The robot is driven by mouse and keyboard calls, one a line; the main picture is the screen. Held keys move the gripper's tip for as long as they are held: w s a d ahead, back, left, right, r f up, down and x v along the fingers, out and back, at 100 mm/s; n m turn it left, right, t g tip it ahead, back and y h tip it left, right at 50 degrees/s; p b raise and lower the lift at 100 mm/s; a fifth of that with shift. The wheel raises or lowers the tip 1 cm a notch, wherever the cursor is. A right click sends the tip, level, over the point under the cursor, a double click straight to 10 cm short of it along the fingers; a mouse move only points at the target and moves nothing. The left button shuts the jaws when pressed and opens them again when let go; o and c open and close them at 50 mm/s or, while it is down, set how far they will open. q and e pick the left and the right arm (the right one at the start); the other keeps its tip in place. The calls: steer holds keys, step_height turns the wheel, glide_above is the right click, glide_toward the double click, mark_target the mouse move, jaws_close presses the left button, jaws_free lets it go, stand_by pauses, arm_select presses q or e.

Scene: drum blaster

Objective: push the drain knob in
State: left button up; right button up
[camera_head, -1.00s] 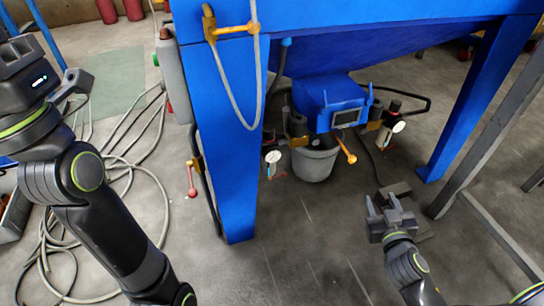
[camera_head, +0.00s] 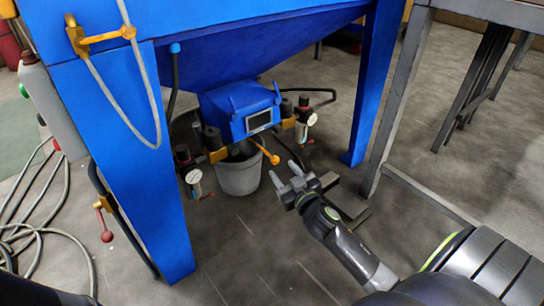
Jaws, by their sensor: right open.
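A blue blaster machine (camera_head: 150,170) with blue legs fills the left and middle of the head view. An orange-yellow lever with a round end (camera_head: 264,152) sticks out below its blue outlet box (camera_head: 238,112). A red ball-ended knob (camera_head: 106,235) hangs on the outer side of the front leg. I cannot tell for sure which of these is the drain knob. My right gripper (camera_head: 284,170) is open and empty, with its fingers pointing up and left. In the picture its fingertips are just below and right of the orange lever, apart from it. My left gripper is not in view.
A grey bucket (camera_head: 239,178) stands under the outlet. Gauges (camera_head: 194,177) and hoses flank it. A grey metal frame (camera_head: 395,100) rises at the right. Loose grey hoses (camera_head: 40,240) lie at the left. The concrete floor in front of the bucket is clear.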

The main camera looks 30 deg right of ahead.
mark_target(276, 161)
steer(key=w, duration=0.5)
steer(key=w+d+b, duration=0.1)
steer(key=w, duration=0.2)
jaws_close()
